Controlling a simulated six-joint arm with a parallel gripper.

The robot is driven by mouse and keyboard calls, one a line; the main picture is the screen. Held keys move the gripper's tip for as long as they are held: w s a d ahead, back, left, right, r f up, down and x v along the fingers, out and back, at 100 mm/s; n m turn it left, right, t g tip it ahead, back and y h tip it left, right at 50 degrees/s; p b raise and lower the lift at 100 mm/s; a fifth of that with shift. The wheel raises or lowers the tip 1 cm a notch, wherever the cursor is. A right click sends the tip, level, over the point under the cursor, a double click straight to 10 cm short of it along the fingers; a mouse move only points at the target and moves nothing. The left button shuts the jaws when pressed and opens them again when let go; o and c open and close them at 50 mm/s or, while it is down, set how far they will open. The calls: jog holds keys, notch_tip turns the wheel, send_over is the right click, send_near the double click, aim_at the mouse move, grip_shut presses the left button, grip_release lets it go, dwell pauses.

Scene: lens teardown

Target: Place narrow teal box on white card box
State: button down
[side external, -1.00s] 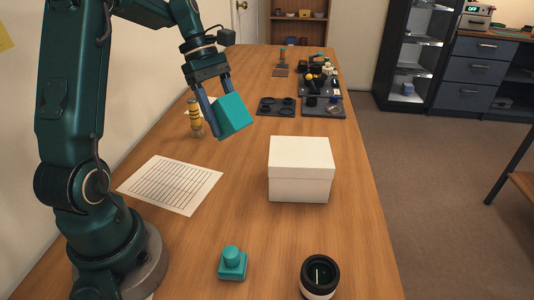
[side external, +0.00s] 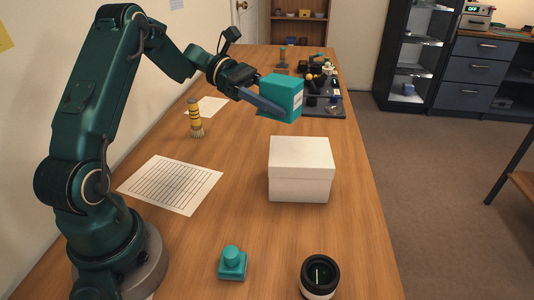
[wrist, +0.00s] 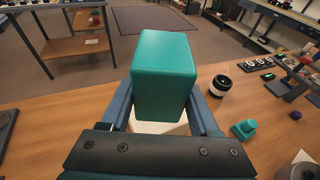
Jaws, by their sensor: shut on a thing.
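The teal box (side external: 282,97) is held in the air by my gripper (side external: 268,104), which is shut on it. In the side view it is above and behind the white card box, apart from it, with a pale label on its right face. The wrist view shows the teal box (wrist: 165,75) between the two fingers, its lower end hidden. The white card box (side external: 300,170) stands closed on the wooden table with a clear, flat lid. In the wrist view a part of the white card box (wrist: 158,128) shows below the teal box.
A lined sheet (side external: 170,184) lies left of the white box. A small teal piece (side external: 232,263) and a black lens (side external: 320,275) are in front. Trays of parts (side external: 322,105) lie behind.

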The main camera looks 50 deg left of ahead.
send_over(299, 150)
notch_tip(299, 150, down, 3)
jog(key=shift+r, duration=0.1)
jog(key=shift+f, duration=2.05)
jog(key=shift+c, duration=0.6)
grip_release()
jog(key=shift+f, duration=0.15)
jog(key=shift+a+r, duration=0.15)
jog(key=shift+r, duration=0.1)
jog(key=v, duration=1.1)
jog(key=shift+a, duration=0.25)
jog(key=shift+s+r, duration=0.1)
jog(key=shift+s, duration=0.05)
